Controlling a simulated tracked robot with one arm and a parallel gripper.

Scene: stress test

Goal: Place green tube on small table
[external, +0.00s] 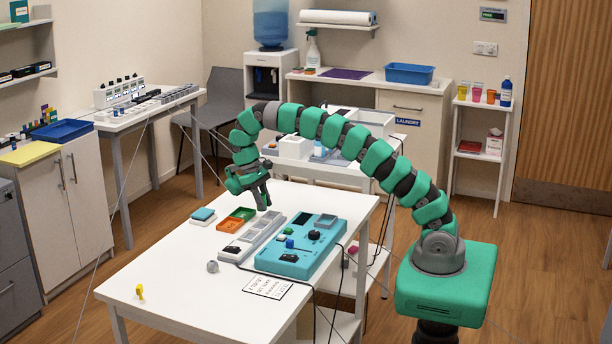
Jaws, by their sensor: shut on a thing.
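My gripper (263,199) hangs from my green and black arm, pointing down above the back part of the white table (175,272). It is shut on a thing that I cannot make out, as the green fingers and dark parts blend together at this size. I cannot pick out a green tube for certain, in the gripper or elsewhere. The white table stands in front of my base, and a small narrow white stand (480,157) is at the back right. I cannot tell which of them is the small table.
A grey ball (212,267) and a yellow piece (140,292) lie nearer. The table's front left is mostly free.

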